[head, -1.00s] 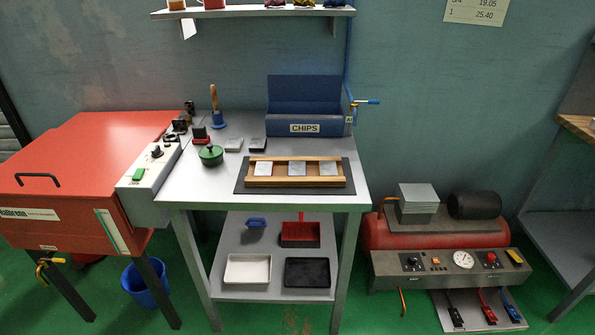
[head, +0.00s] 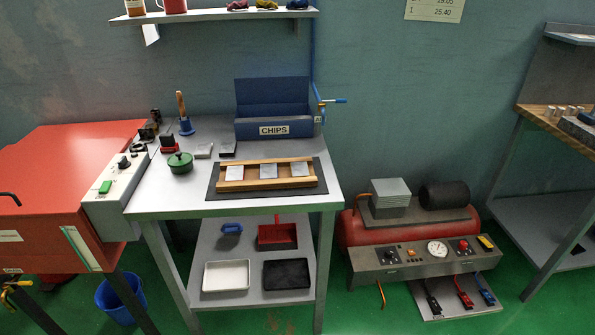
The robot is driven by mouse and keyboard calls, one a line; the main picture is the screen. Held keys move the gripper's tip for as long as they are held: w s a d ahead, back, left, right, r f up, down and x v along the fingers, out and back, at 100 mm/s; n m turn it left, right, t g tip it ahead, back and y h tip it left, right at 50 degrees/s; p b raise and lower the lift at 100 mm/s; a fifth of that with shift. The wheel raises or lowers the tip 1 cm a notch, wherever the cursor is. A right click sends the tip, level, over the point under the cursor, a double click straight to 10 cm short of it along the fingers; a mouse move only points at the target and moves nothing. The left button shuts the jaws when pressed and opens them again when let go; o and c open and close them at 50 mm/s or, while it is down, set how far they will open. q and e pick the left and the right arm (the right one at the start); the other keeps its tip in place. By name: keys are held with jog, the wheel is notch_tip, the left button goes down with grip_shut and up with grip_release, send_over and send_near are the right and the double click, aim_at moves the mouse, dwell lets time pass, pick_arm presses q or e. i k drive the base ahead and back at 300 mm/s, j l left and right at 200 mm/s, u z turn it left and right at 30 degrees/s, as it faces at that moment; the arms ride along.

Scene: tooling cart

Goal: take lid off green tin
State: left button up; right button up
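The green tin (head: 180,168) is a small round tin near the left edge of the grey cart's top (head: 165,200). Its lid (head: 179,158) is green with a small dark knob and sits on it. Neither of my grippers shows in the head view.
A wooden tray (head: 234,186) with several grey plates lies on a dark mat right of the tin. A blue CHIPS box (head: 273,128) stands behind. A red cabinet (head: 60,185) is at left, a red compressor (head: 350,232) at right. Green floor lies open in front.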

aim_at(180, 159)
jog(key=i+j+z, duration=0.1)
jog(key=j+z, duration=1.45)
